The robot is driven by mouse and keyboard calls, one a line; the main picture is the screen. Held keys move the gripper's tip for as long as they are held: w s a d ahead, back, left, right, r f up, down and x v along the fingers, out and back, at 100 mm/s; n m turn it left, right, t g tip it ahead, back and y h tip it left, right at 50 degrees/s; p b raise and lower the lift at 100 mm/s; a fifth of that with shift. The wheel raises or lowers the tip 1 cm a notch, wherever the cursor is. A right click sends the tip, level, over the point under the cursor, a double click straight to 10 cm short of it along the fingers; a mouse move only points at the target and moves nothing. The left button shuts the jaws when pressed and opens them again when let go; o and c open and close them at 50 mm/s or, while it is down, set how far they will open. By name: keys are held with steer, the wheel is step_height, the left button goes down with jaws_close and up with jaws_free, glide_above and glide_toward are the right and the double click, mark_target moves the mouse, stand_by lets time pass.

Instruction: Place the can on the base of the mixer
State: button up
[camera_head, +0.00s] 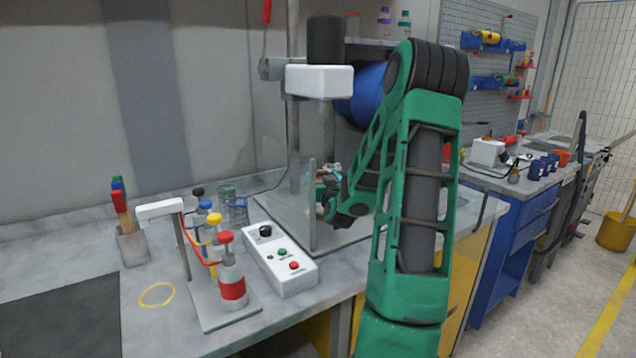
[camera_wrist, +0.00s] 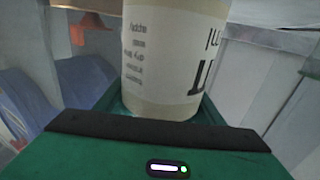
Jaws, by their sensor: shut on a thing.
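My gripper (camera_head: 330,192) is shut on the can (camera_wrist: 172,60), a pale cylinder with dark lettering that fills the upper middle of the wrist view. The can looks upright between the fingers. In the head view my green arm and the clear shield largely hide the can. The mixer has a white head (camera_head: 320,82) with a black motor on top and a clear shield (camera_head: 293,205) in front. My gripper is behind this shield, above the mixer's grey base (camera_head: 347,236). I cannot tell whether the can touches the base.
A white control box (camera_head: 280,262) with a black knob and buttons stands in front of the mixer. To its left is a stand (camera_head: 226,306) with several coloured-cap bottles. A brush holder (camera_head: 132,246) stands farther left. A blue cabinet (camera_head: 505,236) stands at the right.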

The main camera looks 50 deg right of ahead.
steer(key=shift+w+a+f, duration=0.2)
steer(key=shift+a+f, duration=0.05)
steer(key=shift+f, duration=0.35)
steer(key=o, duration=1.9)
steer(key=shift+v, duration=3.7)
steer(key=shift+r, duration=0.1)
